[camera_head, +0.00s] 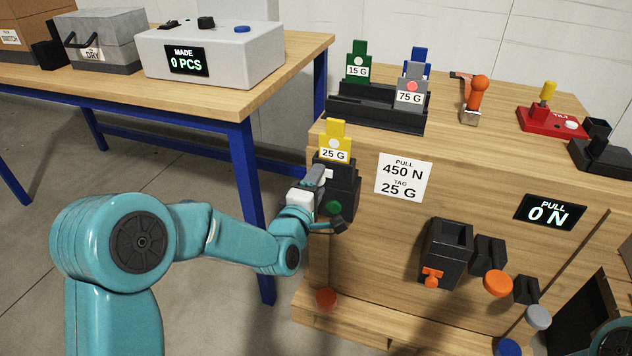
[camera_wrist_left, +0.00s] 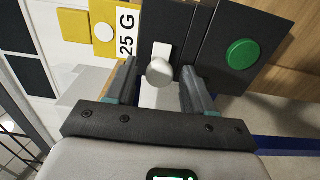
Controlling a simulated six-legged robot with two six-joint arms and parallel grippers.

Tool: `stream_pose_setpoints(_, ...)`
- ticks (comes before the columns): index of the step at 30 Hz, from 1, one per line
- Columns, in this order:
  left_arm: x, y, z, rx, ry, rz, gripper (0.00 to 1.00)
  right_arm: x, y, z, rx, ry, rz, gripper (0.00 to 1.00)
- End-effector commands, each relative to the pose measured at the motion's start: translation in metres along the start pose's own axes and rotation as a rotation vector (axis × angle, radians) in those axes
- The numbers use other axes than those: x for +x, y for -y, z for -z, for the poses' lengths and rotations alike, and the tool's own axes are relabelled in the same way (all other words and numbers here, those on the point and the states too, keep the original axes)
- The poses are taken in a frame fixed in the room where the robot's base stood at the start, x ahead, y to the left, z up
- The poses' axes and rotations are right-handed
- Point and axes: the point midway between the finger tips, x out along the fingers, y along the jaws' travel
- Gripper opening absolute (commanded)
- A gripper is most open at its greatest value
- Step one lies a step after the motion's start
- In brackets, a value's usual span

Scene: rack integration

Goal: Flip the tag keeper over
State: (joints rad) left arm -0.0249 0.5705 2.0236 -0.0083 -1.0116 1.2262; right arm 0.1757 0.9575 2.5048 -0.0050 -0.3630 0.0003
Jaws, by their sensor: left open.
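A black holder (camera_head: 345,180) at the left end of the wooden bench front carries the yellow 25 G tag (camera_head: 336,132). The tag also shows in the left wrist view (camera_wrist_left: 104,30). A small white lever with a round knob (camera_wrist_left: 160,72), which looks like the tag keeper, is on the holder's dark face. In the head view its white part (camera_head: 327,174) is mostly hidden by my gripper. My left gripper (camera_head: 322,197) is open at the holder. In the left wrist view its fingers (camera_wrist_left: 160,80) stand either side of the knob, with gaps showing. My right gripper is not seen.
A green button (camera_wrist_left: 242,54) is on the holder beside the right finger. A black rack (camera_head: 375,112) with green and grey tags is above on the bench. A black box (camera_head: 447,252) with an orange knob is to the right. A blue-legged table (camera_head: 230,115) stands at left.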

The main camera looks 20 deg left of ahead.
Motion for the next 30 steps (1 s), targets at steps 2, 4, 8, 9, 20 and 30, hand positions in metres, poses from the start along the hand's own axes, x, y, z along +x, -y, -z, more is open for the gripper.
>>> stream_pose_setpoints(2, 0.000, 0.000, 0.000, 0.000, 0.000, 0.000, 0.50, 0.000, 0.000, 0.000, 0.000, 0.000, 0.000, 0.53)
stream_pose_setpoints(4, 0.000, 0.000, 0.000, 0.000, 0.000, 0.000, 0.27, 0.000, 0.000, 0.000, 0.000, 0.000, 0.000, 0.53)
stream_pose_setpoints(8, 0.000, 0.000, 0.000, 0.000, 0.000, 0.000, 0.00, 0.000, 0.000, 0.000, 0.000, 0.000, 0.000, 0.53)
stream_pose_setpoints(9, 0.000, 0.000, 0.000, 0.000, 0.000, 0.000, 0.00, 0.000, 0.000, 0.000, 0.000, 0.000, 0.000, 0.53)
stream_pose_setpoints(20, 0.000, 0.001, -0.040, 0.001, 0.003, -0.002, 0.00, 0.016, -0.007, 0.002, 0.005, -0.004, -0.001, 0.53)
stream_pose_setpoints(30, -0.001, 0.000, -0.042, 0.002, 0.006, 0.001, 0.52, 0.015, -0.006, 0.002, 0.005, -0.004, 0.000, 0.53)
